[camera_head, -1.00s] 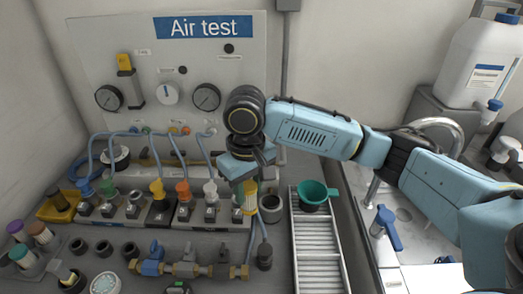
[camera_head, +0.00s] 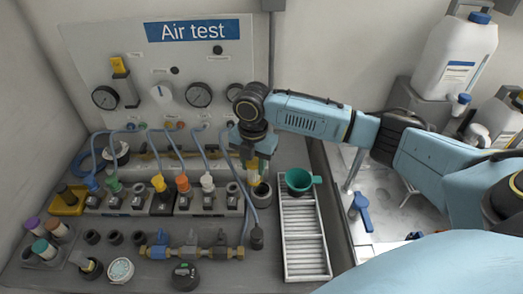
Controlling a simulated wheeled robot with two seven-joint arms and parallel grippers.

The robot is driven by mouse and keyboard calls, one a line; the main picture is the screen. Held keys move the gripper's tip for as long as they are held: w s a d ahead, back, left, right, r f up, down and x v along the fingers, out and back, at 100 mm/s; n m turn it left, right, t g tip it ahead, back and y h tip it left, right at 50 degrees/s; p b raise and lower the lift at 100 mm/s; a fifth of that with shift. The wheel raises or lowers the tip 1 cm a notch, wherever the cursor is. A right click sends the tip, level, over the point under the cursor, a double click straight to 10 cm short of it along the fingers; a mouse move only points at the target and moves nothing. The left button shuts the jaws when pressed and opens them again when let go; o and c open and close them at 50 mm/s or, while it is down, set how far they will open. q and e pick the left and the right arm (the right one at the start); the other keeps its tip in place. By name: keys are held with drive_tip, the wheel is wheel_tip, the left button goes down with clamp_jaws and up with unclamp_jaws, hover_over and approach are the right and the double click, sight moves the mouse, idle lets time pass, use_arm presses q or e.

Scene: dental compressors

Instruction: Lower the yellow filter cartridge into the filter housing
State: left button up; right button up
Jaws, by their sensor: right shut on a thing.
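My right gripper (camera_head: 253,158) points down at the right end of the bench fittings and is shut on the yellow filter cartridge (camera_head: 253,177). The cartridge hangs upright, with its upper part hidden between the fingers. The filter housing (camera_head: 262,197), a dark round cup, stands just below and slightly right of it. The cartridge's lower end overlaps the housing's mouth in the picture; I cannot tell whether it is inside the rim or above it. My left gripper is not in view.
A row of coloured hose fittings (camera_head: 183,197) stands to the left, and a brass valve assembly (camera_head: 190,252) in front. The gauge panel (camera_head: 160,60) rises behind.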

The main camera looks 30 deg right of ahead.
drive_tip(key=n, duration=0.1)
drive_tip(key=d+n+p, duration=0.1)
drive_tip(key=n, duration=0.1)
drive_tip(key=shift+w+d+r+n, duration=0.15)
drive_tip(key=shift+d+n, duration=0.1)
drive_tip(key=shift+n, duration=0.15)
wheel_tip(320, 180, down, 6)
drive_tip(key=d+n+b, duration=0.1)
drive_tip(key=n+b, duration=0.3)
drive_tip(key=shift+d, duration=0.2)
drive_tip(key=shift+w+r+p, duration=0.1)
drive_tip(key=shift+w+p, duration=0.05)
drive_tip(key=shift+p, duration=0.3)
idle(0.7)
drive_tip(key=shift+f+b, duration=1.15)
drive_tip(key=shift+f, duration=1.3)
drive_tip(key=shift+r, duration=0.15)
